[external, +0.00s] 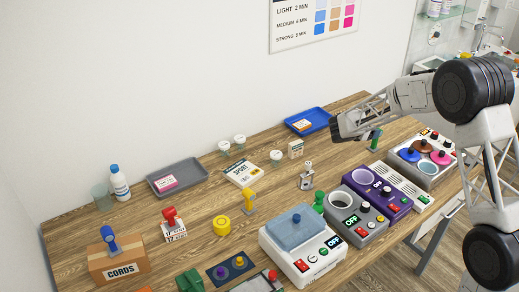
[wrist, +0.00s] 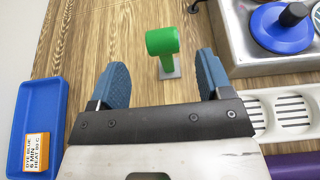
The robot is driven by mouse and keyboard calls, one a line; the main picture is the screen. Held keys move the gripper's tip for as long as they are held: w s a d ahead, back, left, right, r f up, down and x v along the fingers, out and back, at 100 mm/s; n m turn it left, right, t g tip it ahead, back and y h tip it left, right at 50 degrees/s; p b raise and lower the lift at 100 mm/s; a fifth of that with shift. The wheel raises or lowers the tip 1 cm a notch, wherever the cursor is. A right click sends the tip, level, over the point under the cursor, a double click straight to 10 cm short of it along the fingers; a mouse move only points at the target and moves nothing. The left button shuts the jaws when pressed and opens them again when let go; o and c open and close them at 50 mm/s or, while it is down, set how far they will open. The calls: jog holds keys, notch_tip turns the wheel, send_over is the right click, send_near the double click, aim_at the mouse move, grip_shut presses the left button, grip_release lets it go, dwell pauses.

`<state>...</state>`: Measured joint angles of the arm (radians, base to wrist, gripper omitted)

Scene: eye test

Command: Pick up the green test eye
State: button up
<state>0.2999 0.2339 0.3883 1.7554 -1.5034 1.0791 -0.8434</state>
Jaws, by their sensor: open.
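The green test eye (wrist: 163,42) is a green rounded head on a grey metal foot, upright on the wooden table in the wrist view. In the external view it shows as a small green piece (external: 376,136) just right of my gripper (external: 345,128), partly hidden by the arm. In the wrist view my gripper (wrist: 162,68) is open, its two blue-grey fingers apart and empty. The green test eye stands ahead of the gap between the fingers. I cannot tell whether a finger touches it.
A steel unit with a blue knobbed lid (wrist: 281,27) stands close right of the green test eye. A white slotted rack (wrist: 292,112) lies below it. A blue tray (wrist: 35,110) with a small box is at left. Several devices and stamps crowd the table's front.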

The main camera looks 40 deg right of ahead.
jog(key=shift+x, duration=1)
jog(key=shift+x, duration=2.6)
jog(key=shift+s, duration=0.1)
jog(key=c, duration=1.3)
